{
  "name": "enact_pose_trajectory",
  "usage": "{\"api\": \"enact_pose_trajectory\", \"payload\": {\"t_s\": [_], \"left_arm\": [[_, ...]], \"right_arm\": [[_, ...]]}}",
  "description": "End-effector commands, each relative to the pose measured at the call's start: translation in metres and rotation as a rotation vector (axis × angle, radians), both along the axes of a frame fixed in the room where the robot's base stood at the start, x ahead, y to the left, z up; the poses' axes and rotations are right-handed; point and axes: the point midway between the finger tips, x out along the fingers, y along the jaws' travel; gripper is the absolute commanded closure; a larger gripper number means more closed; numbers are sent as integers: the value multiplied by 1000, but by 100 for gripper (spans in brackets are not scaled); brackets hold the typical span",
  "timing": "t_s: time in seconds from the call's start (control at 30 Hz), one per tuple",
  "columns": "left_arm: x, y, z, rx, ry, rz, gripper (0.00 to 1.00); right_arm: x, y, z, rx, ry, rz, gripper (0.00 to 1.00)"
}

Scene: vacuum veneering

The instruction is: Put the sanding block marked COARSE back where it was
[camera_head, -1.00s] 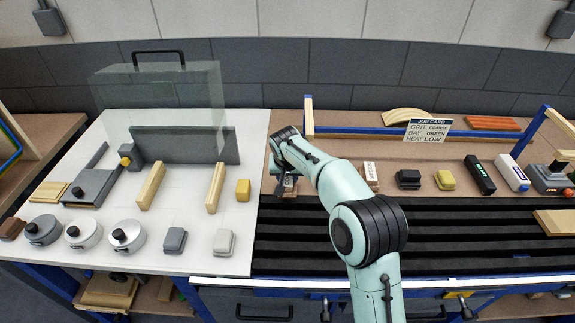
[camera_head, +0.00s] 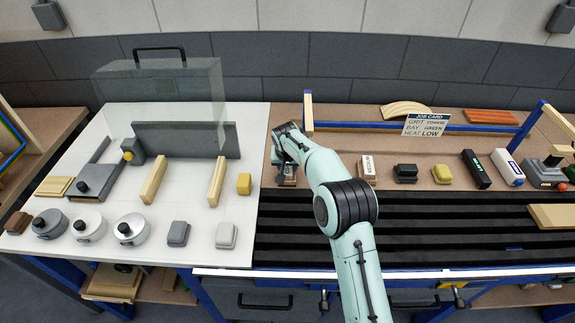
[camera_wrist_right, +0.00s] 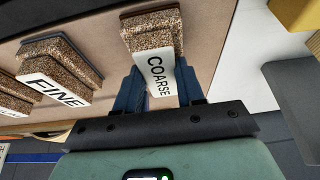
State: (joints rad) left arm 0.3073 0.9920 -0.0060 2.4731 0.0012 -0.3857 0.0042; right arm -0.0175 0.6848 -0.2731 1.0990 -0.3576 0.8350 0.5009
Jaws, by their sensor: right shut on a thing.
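The sanding block marked COARSE (camera_wrist_right: 160,74), brown and gritty with a white label, sits between the fingers of my right gripper (camera_wrist_right: 160,92) in the right wrist view. The gripper is shut on it. In the head view my right gripper (camera_head: 286,168) is low over the brown bench strip, just right of the white board, and mostly hides the block. I cannot tell whether the block touches the bench. A block marked FINE (camera_wrist_right: 56,88) lies beside it in the wrist view, apart from it. A labelled block (camera_head: 367,167) stands right of my arm in the head view.
A white board (camera_head: 210,255) with pots, wooden strips and a clear-covered case (camera_head: 160,80) lies left. Right of my arm are a black block (camera_head: 406,173), a yellow block (camera_head: 442,174) and a job card (camera_head: 427,126). Black slats (camera_head: 440,225) run along the front.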

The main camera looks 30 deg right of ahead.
Motion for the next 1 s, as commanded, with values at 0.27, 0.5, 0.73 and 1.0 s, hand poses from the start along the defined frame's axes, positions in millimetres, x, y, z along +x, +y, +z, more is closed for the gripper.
{"api": "enact_pose_trajectory", "payload": {"t_s": [0.27,0.5,0.73,1.0], "left_arm": [[0,0,-1,0,0,0,57],[1,0,1,0,-1,0,57],[-3,0,-4,0,3,0,57],[-4,0,-6,1,5,0,57]], "right_arm": [[0,0,-2,0,1,0,36],[0,0,4,0,-1,0,36],[-13,9,40,0,-4,1,36],[-31,20,91,0,-2,2,36]]}}
